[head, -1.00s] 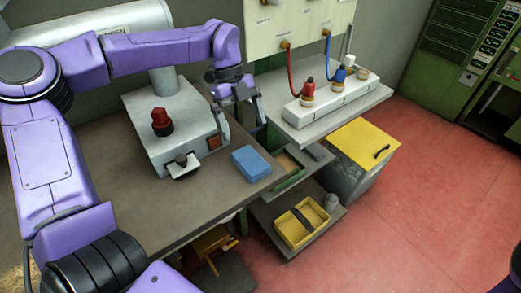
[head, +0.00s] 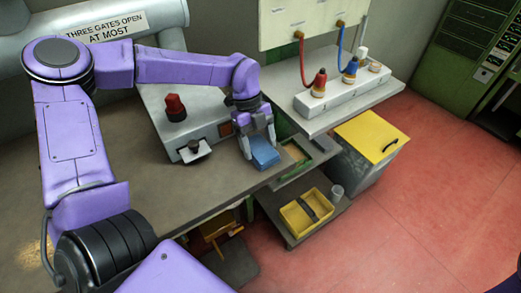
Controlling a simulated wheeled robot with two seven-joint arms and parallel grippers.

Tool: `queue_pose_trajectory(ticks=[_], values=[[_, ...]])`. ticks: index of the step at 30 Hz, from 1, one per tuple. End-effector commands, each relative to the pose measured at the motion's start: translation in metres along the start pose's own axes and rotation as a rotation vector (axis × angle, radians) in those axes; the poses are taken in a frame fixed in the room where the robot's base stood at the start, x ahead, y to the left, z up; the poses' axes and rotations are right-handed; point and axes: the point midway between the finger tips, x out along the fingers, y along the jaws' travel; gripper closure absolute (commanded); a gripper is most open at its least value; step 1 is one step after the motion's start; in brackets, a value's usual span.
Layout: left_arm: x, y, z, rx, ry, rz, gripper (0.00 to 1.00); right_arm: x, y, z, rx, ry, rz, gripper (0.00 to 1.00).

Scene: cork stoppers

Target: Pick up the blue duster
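The blue duster (head: 264,154) is a small blue block on the grey-brown bench (head: 190,198), near its right end. My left gripper (head: 259,147) points down at the duster, with a finger on each side of its upper part. The fingers look apart, and I cannot tell whether they touch the duster. My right gripper is not in view; only a bit of purple arm shows at the lower right corner.
A grey box with a red knob (head: 174,107) stands just left of the gripper. A shelf with a white block of red and blue connectors (head: 340,95) is to the right. Below are a yellow tray (head: 306,213) and a yellow-topped cabinet (head: 372,137).

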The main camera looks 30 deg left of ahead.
Motion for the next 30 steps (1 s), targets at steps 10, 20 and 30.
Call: queue_pose_trajectory(ticks=[10,20,30], values=[[-0.002,0.0,-0.001,0.001,-0.001,-0.001,0.58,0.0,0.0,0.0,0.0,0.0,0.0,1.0],[-0.046,0.015,-0.03,0.006,-0.001,-0.008,0.58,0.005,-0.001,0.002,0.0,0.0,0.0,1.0],[-0.082,0.076,-0.087,0.007,0.008,0.001,0.58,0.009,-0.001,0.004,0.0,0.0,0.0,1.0]])
